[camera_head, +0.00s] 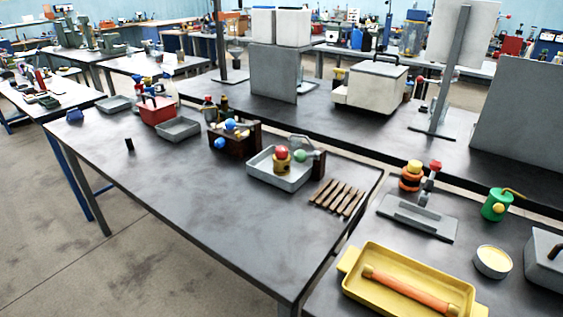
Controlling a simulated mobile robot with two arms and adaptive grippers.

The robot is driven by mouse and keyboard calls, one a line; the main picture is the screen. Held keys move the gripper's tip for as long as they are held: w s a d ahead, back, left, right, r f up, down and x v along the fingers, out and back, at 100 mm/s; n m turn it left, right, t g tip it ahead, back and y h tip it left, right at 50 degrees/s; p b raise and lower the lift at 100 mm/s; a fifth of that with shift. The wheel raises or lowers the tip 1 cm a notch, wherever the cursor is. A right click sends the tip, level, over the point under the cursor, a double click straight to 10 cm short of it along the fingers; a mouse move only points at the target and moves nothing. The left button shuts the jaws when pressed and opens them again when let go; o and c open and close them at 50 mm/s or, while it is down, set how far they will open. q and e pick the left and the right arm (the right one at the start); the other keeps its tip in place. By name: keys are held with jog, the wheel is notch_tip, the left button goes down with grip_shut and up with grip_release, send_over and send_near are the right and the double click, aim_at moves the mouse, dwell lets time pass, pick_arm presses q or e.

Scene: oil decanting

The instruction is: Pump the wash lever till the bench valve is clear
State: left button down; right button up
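A brass-coloured fitting with a red top (282,161), which looks like a valve, sits in a grey tray (262,180) near the right end of the long dark bench. A green ball and a clear curved handle are beside it in the tray. I cannot tell for certain which thing is the wash lever. Neither of my grippers shows in the head view.
Wooden-handled tools (337,198) lie right of the tray. A dark rack (234,139) with blue balls stands left of it. On the right bench are a yellow tray (356,281) with an orange rod, a green can (496,205) and a white-topped tub (492,262). The long bench's front is clear.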

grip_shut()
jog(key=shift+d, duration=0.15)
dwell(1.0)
